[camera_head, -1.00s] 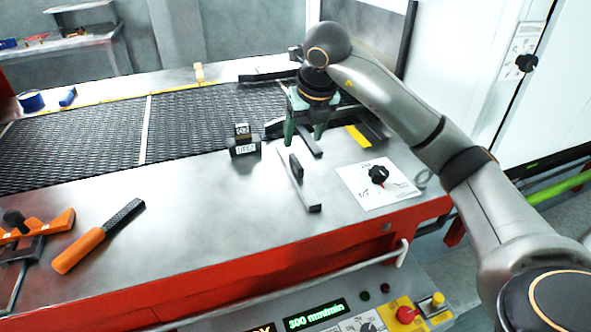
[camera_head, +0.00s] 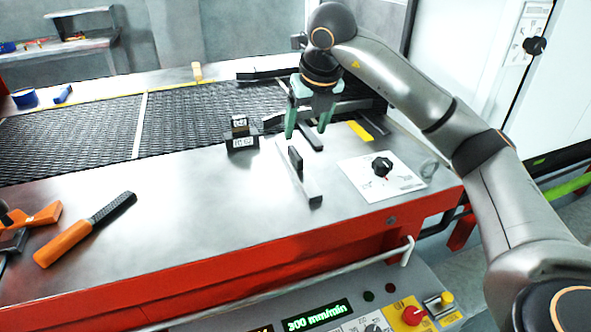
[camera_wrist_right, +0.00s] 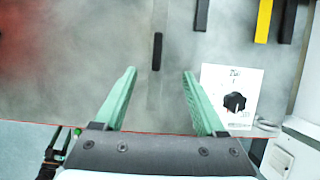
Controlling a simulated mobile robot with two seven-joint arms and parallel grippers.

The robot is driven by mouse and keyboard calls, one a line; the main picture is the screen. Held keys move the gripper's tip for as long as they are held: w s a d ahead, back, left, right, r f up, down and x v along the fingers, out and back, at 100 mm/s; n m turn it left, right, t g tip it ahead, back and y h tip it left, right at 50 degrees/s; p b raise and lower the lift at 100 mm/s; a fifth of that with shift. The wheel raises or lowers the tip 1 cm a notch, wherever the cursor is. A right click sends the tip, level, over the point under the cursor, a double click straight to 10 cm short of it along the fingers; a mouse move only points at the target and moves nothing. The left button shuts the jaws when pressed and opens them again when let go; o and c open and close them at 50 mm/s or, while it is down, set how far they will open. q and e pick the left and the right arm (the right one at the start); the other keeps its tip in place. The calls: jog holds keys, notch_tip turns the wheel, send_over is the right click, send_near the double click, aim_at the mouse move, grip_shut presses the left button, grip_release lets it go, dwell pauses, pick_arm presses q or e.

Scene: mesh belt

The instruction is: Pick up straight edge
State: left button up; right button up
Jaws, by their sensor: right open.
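The straight edge, a thin grey metal bar (camera_head: 313,190) with a black grip on it, lies on the steel table near its right end. It also shows in the right wrist view (camera_wrist_right: 157,52), running lengthwise ahead of and roughly midway between the fingers. My right gripper (camera_head: 306,133) has green fingers, spread apart and empty. It is above the table just beyond the bar's far end in the head view, not touching it as far as I can see. In the wrist view the gripper (camera_wrist_right: 159,72) points down at the table.
A dark block (camera_head: 241,140) stands left of the bar, and a white plate with a black knob (camera_head: 382,167) lies to the right. A black strip (camera_head: 309,136) and a yellow strip (camera_head: 360,131) lie beyond. An orange-handled tool (camera_head: 68,243) lies at left. Table between is clear.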

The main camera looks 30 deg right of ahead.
aim_at(296, 152)
jog(key=x, duration=0.5)
jog(key=shift+f, duration=0.1)
jog(key=shift+w+a+x, duration=0.1)
jog(key=shift+w+x, duration=0.05)
jog(key=shift+x, duration=1.2)
jog(key=shift+w+a+x, duration=0.15)
jog(key=shift+w+x, duration=0.05)
jog(key=shift+x, duration=1.15)
jog(key=shift+c, duration=0.3)
grip_shut()
jog(key=shift+r, duration=0.25)
